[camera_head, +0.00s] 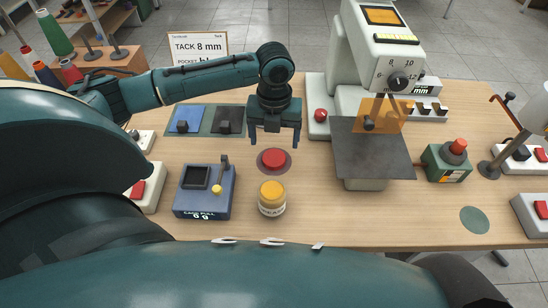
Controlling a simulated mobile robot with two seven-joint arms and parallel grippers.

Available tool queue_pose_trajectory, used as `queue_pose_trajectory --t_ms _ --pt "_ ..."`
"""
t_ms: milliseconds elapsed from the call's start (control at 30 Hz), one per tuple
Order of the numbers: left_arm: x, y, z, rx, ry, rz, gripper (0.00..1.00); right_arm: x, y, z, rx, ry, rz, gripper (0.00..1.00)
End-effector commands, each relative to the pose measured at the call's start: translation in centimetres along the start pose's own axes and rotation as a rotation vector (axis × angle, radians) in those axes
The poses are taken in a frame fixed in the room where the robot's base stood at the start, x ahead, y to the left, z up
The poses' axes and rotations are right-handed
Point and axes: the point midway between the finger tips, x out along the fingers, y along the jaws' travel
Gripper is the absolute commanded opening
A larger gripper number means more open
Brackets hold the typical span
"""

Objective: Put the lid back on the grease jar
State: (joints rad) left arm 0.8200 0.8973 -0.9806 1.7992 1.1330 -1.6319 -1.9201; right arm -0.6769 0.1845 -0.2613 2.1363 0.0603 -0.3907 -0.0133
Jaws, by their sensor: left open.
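A small pale jar (271,208) with a yellow top surface stands upright near the front middle of the table; I cannot tell if the yellow is grease or a cover. A round red piece (273,158), which looks like the lid, lies on a dark round mat (261,168) just behind the jar. My left gripper (275,142) points down above and slightly behind the red piece, with its two fingers apart and nothing between them. It does not appear to touch the red piece. My right gripper is out of view.
A blue box (190,207) with a yellow-knobbed lever stands left of the jar. Blue and black pads (187,118) lie behind it. A white machine (392,50) with a grey plate (375,157) stands to the right. The table front right of the jar is clear.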

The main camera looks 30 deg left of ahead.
Motion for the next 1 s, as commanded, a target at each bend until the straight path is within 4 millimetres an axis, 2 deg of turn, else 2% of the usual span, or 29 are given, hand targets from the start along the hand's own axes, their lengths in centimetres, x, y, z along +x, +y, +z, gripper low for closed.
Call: queue_pose_trajectory --t_ms 267,500,633,1000 --pt "0.3 0.0 -0.1 0.0 0.001 0.0 0.78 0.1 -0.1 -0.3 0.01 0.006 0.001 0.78" --pt "3.7 0.0 -0.8 -0.001 0.004 0.001 0.78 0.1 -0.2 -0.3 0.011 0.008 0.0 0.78" --pt "4.9 0.0 -0.8 0.0 0.001 0.001 0.78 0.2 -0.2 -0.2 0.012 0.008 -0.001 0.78" --pt "5.2 0.0 -0.8 0.001 0.0 0.0 0.78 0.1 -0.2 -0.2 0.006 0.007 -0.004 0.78"
